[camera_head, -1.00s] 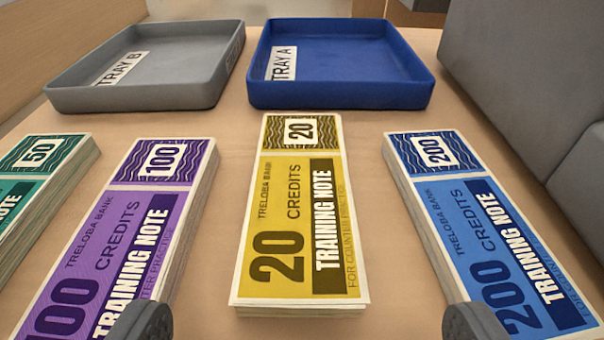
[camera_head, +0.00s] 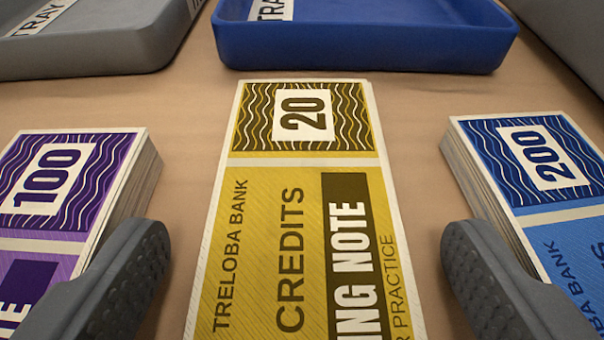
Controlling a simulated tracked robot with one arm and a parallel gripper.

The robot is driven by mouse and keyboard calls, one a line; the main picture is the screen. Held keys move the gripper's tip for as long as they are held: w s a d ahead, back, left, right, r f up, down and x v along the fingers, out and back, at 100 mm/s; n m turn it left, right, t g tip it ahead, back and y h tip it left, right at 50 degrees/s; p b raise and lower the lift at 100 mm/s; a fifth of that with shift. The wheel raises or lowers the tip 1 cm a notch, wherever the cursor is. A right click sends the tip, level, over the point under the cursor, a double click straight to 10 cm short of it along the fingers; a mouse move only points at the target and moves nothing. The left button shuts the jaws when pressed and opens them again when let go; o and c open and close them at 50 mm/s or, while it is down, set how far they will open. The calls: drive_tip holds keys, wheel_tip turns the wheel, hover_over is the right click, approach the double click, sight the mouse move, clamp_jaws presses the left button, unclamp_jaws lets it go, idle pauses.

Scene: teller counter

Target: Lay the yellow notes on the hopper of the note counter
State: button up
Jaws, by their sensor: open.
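The yellow notes (camera_head: 262,215) are a stack marked 20 lying flat on the counter, in the middle of the view. The near end of the stack runs out of the picture. My gripper (camera_head: 303,265) is open. Its left finger is left of the yellow stack and its right finger is right of it, with a gap on both sides. I cannot tell how high the fingertips are above the counter. The note counter cannot be made out for certain; a grey body (camera_head: 575,30) shows only in part at the top right.
Purple notes (camera_head: 75,180) marked 100 lie close to the left finger. Blue notes (camera_head: 545,165) marked 200 lie close to the right finger. A grey tray (camera_head: 90,50) and a blue tray (camera_head: 365,45) stand behind. Bare counter (camera_head: 410,120) shows between the stacks.

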drive_tip(key=shift+w, duration=0.1)
drive_tip(key=c, duration=1.1)
drive_tip(key=shift+c, duration=0.2)
drive_tip(key=shift+r, duration=0.2)
